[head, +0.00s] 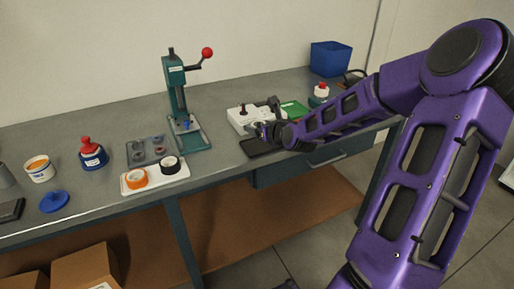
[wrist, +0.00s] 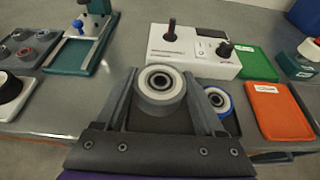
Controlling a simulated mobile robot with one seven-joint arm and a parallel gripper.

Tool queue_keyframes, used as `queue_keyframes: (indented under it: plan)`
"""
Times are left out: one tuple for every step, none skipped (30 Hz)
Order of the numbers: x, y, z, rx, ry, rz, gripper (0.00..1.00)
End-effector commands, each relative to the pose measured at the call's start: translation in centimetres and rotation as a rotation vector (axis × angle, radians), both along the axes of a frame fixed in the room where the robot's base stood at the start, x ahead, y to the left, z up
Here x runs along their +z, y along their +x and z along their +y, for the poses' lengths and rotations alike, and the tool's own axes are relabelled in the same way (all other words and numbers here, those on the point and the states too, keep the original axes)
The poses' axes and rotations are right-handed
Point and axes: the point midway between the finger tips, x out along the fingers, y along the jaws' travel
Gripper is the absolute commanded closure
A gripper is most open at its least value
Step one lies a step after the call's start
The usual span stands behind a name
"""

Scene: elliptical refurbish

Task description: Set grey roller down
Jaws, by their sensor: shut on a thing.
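The grey roller (wrist: 163,98) is a thick ring with a pale bearing-like centre. My gripper (wrist: 165,90) is shut on it, one finger on each side. Whether the grey roller touches the surface below cannot be told.
A teal press (head: 182,100) and a grey tray of rings (head: 148,151) stand left.

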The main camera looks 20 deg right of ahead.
Motion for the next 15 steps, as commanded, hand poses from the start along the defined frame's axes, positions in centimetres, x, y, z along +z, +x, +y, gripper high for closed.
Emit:
queue_keyframes:
  plan:
    - [-1.1, 0.0, 0.1, 0.002, 0.000, 0.001, 0.90]
    - [-1.4, 0.0, 0.1, 0.003, -0.001, 0.000, 0.90]
    - [-1.7, 0.0, 0.1, 0.002, -0.002, -0.001, 0.90]
    - [-1.8, 0.0, 0.1, 0.002, -0.001, -0.001, 0.90]
    - [-2.0, 0.0, 0.1, 0.002, -0.001, -0.001, 0.90]
    - [-2.2, 0.0, 0.0, 0.002, -0.001, -0.001, 0.90]
    - [-2.5, 0.0, 0.0, 0.002, -0.001, 0.000, 0.90]
    - [-2.8, 0.0, 0.0, 0.001, -0.001, 0.000, 0.90]
    - [-3.4, 0.0, 0.1, 0.001, -0.001, 0.000, 0.90]
    - [-3.8, 0.0, 0.1, 0.002, 0.000, 0.000, 0.90]
    - [-4.4, 0.0, 0.1, 0.002, 0.001, 0.000, 0.90]
    - [-5.0, 0.0, 0.1, 0.002, 0.000, 0.001, 0.90]
    - [-5.3, 0.0, 0.1, 0.002, 0.000, 0.000, 0.90]
    - [-5.6, 0.0, 0.1, 0.003, -0.001, -0.001, 0.90]
    - [-5.8, 0.0, 0.1, 0.002, -0.001, -0.001, 0.90]
